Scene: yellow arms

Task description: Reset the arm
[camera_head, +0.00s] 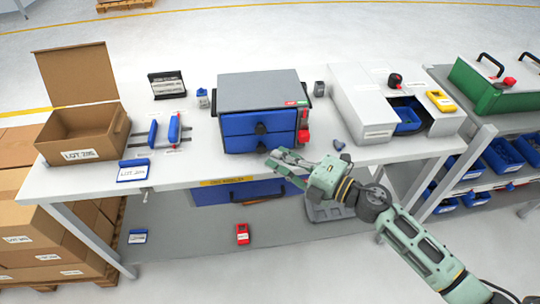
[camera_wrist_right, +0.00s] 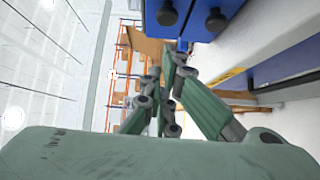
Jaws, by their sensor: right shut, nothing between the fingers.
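My right arm comes in from the lower right in the head view. My right gripper (camera_head: 276,158) is shut and empty in front of the blue drawer cabinet (camera_head: 240,125), near the table's front edge. The gripper also shows in the right wrist view (camera_wrist_right: 172,55), its fingers together. In that view the cabinet's blue drawer fronts with dark knobs (camera_wrist_right: 215,18) are at the upper right, beside the fingers. I cannot tell whether the fingers touch anything. My left gripper is not in view.
The white table (camera_head: 185,175) carries an open cardboard box (camera_head: 85,130) at left, blue clamps (camera_head: 173,130), and a grey bin unit (camera_head: 365,112) with a yellow meter (camera_head: 440,100) at right. A red device (camera_head: 242,234) lies on the lower shelf. A green case (camera_head: 490,88) is farther right.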

